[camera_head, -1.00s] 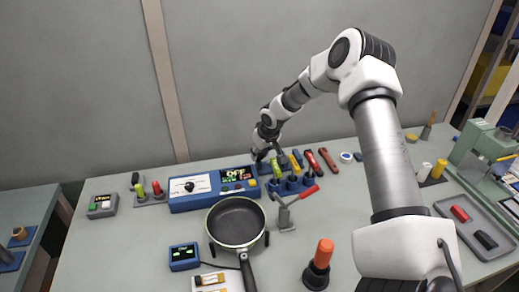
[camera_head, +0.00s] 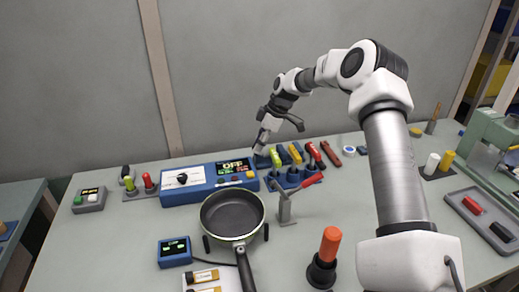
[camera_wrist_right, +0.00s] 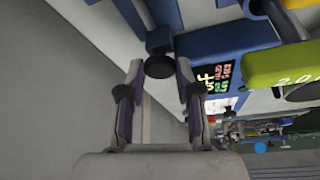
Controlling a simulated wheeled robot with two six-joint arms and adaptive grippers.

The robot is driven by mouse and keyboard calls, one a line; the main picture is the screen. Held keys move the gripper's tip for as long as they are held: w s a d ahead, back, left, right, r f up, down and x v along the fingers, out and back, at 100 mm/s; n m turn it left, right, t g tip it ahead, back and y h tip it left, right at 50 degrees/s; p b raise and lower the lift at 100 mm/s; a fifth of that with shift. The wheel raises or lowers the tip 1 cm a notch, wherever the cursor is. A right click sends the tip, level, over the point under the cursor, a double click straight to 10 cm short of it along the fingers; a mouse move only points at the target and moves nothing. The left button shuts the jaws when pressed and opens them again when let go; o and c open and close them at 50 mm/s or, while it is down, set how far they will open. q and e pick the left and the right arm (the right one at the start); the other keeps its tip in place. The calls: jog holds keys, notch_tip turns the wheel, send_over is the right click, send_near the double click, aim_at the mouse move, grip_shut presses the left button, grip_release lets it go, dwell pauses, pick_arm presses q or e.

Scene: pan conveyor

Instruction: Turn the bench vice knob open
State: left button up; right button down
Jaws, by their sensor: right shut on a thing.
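In the head view, my right gripper (camera_head: 262,145) is at the back of the bench, just right of the blue control box (camera_head: 200,184). There it hides the knob, and the vice is hard to make out. How far the knob is turned cannot be told. My left gripper is not in view.
A rack of coloured-handled tools (camera_head: 290,172) stands close on the right of the gripper. A grey stand with a red lever (camera_head: 284,208) and a frying pan (camera_head: 232,228) are in front. An orange-handled tool (camera_head: 328,250) stands near the front.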

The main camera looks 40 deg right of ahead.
jog(key=n, duration=0.1)
jog(key=n+g, duration=0.1)
jog(key=n, duration=0.1)
jog(key=shift+f+y, duration=0.2)
jog(key=shift+y, duration=0.1)
jog(key=n+g, duration=0.1)
jog(key=n, duration=0.1)
jog(key=shift+w+d+r+n, duration=0.1)
jog(key=shift+n, duration=0.2)
jog(key=n+g+p, duration=0.1)
jog(key=n, duration=0.1)
jog(key=n+p, duration=0.1)
jog(key=n, duration=0.1)
jog(key=shift+w+g+y, duration=0.15)
jog(key=shift+g+y, duration=0.25)
jog(key=shift+n+g+p, duration=0.4)
jog(key=shift+n+p, duration=0.15)
jog(key=shift+n, duration=0.85)
jog(key=c, duration=0.8)
grip_release()
jog(key=shift+o, duration=0.2)
jog(key=shift+w, duration=0.1)
